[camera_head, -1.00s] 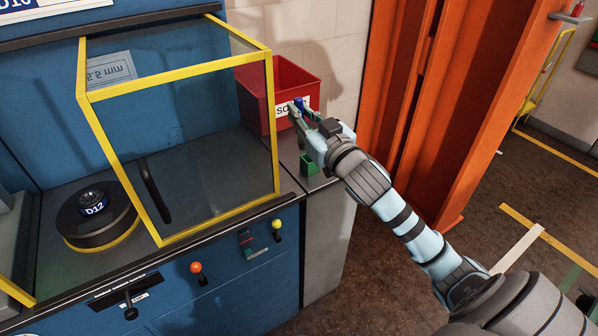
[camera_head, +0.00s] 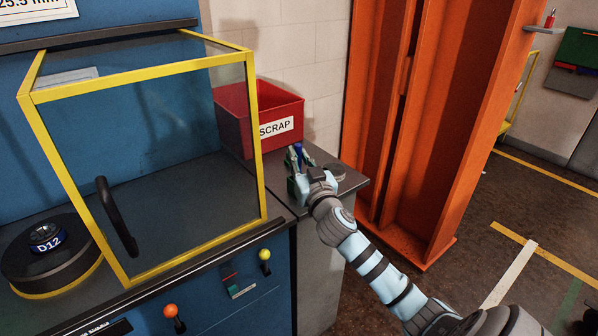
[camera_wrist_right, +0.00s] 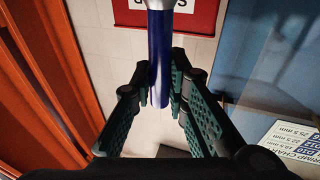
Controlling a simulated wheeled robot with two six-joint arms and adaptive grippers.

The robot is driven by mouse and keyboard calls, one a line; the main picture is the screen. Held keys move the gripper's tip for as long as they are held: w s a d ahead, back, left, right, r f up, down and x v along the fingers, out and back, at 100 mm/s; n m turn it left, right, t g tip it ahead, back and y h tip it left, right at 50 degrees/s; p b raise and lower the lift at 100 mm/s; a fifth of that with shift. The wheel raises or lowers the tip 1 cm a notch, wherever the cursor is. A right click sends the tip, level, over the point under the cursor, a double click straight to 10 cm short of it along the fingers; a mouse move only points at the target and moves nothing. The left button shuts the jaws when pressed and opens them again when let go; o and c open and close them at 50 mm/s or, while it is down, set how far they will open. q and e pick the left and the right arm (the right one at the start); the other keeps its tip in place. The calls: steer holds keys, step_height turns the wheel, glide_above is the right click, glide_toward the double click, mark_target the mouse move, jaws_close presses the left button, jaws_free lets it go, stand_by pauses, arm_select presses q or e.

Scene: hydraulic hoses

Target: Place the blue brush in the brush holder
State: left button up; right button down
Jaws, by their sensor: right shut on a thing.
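My right gripper (camera_head: 297,157) is shut on the blue brush (camera_head: 299,150). In the right wrist view the brush's blue handle (camera_wrist_right: 160,60) stands between the two green-padded fingers (camera_wrist_right: 160,88), with a silver part at the top edge of the picture. A small green holder (camera_head: 291,187), which looks like the brush holder, stands on the grey cabinet top right under the gripper. The gripper and wrist partly hide it. I cannot tell whether the brush's lower end is inside it. My left gripper is not in view.
A red SCRAP bin (camera_head: 283,107) stands just behind the gripper on the grey cabinet top (camera_head: 347,188). A yellow-framed clear guard (camera_head: 258,150) stands close on the left. An orange steel column (camera_head: 415,150) rises on the right.

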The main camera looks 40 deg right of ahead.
steer(key=shift+f, duration=0.9)
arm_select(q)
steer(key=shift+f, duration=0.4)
arm_select(e)
steer(key=c, duration=1.6)
jaws_free()
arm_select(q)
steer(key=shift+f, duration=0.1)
arm_select(e)
steer(key=shift+s+a, duration=0.1)
steer(key=shift+s, duration=0.1)
arm_select(q)
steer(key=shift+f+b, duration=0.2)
steer(key=shift+b, duration=0.15)
arm_select(e)
steer(key=v, duration=1.1)
steer(key=shift+s+a, duration=0.15)
steer(key=shift+s, duration=0.15)
